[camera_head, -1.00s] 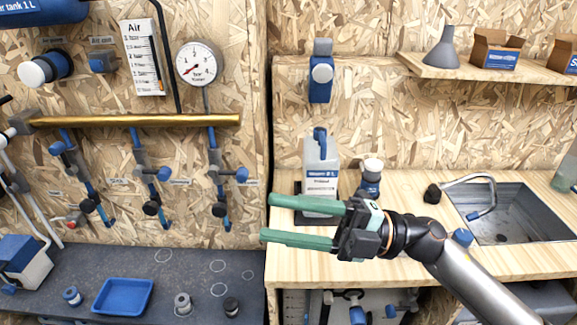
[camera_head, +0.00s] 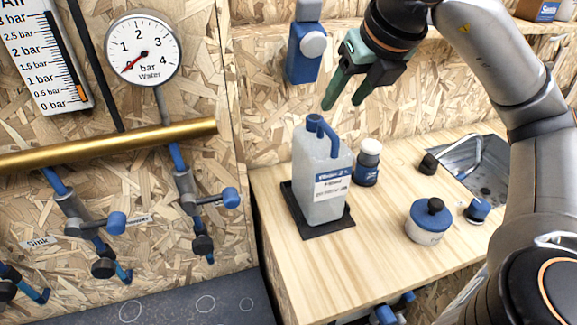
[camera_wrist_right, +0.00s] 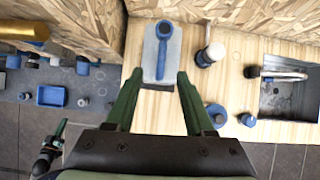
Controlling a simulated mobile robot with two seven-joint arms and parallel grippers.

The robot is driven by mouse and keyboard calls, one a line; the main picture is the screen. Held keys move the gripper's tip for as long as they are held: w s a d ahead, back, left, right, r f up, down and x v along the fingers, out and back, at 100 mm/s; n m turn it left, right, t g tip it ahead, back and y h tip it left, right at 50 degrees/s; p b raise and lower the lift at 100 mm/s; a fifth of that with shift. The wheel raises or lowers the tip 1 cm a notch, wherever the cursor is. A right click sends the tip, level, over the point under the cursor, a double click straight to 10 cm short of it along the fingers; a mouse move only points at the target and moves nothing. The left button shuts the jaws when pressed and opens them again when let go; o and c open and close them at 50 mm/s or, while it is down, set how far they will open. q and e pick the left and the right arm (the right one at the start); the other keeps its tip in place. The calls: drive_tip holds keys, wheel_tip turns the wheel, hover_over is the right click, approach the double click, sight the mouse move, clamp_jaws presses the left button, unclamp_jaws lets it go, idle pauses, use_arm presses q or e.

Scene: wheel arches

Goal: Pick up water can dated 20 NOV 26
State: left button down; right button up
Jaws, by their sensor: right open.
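A translucent white can (camera_head: 322,180) with a blue handle and spout and a blue-and-white label stands upright on a black mat (camera_head: 345,222) on the wooden counter. The small print on its label is too blurred to read a date. My right gripper (camera_head: 343,108) is open and empty above the can, a little to its right, with its green fingers pointing down. In the right wrist view the can (camera_wrist_right: 150,60) shows from above, beyond the two open fingertips (camera_wrist_right: 159,75).
A dark blue bottle with a white cap (camera_head: 367,163) stands right of the can. A white jar with a blue lid (camera_head: 428,222) and a small blue item (camera_head: 477,210) stand further right, near the sink (camera_head: 480,170). A blue wall fixture (camera_head: 306,50) hangs behind.

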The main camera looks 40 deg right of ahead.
sight(325, 122)
drive_tip(key=b+x, duration=0.1)
drive_tip(key=x, duration=0.1)
drive_tip(key=b+x, duration=0.1)
drive_tip(key=x, duration=0.1)
drive_tip(key=d+b+x, duration=0.1)
drive_tip(key=b+x, duration=0.1)
drive_tip(key=shift+f, duration=0.15)
drive_tip(key=shift+w+f, duration=0.25)
drive_tip(key=shift+w, duration=0.05)
drive_tip(key=x, duration=0.5)
drive_tip(key=shift+w+a+r, duration=0.1)
drive_tip(key=shift+w+r, duration=0.1)
drive_tip(key=shift+w, duration=0.2)
drive_tip(key=shift+c, duration=0.4)
clamp_jaws()
